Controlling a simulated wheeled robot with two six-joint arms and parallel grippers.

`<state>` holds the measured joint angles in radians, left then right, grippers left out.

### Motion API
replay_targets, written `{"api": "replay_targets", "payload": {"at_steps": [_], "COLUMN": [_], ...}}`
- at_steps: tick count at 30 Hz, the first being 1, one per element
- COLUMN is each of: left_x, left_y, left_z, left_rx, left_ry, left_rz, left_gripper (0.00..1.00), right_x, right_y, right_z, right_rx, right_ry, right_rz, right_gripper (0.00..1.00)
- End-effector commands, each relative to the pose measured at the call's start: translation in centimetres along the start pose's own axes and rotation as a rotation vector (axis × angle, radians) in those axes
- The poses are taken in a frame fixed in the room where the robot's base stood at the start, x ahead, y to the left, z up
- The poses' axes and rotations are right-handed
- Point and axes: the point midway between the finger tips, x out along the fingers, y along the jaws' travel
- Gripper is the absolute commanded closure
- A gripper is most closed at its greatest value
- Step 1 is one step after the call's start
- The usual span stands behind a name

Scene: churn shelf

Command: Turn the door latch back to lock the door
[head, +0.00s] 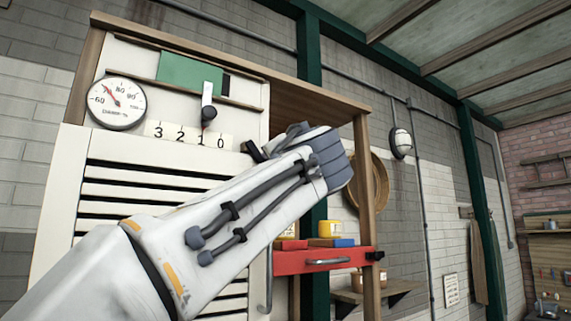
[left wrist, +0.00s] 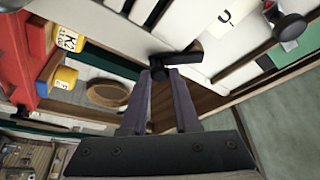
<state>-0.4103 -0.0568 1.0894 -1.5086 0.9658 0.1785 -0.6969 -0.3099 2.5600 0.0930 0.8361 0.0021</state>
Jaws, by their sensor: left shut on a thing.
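The black door latch (left wrist: 182,57) is at the edge of the white slatted door (head: 85,215). In the left wrist view the fingertips of my left gripper (left wrist: 161,76) are closed on the latch's near end, and its bar reaches out to the right. In the head view my left arm crosses the door, and my left gripper (head: 272,147) is at the door's upper right edge. There the gripper and forearm hide most of the latch. My right gripper is in neither view.
Above the door are a round dial (head: 116,103), a numbered strip (head: 188,135) and a lever with a dark knob (head: 208,103). A wooden post (head: 364,180) stands beside the hand.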

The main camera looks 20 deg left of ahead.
Motion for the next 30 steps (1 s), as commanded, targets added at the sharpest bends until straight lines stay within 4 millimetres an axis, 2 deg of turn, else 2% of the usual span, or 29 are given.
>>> {"api": "replay_targets", "payload": {"at_steps": [18,30], "left_x": [-0.8,-1.1], "left_y": [-1.1,-1.4], "left_z": [2.0,2.6], "left_rx": [0.498,0.647], "left_ry": [0.000,0.000], "left_rz": [0.210,0.270], "left_gripper": [1.00,1.00], "right_x": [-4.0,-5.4], "right_y": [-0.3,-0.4], "right_z": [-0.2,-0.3], "right_rx": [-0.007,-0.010], "right_ry": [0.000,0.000], "right_rz": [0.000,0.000], "right_gripper": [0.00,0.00]}}
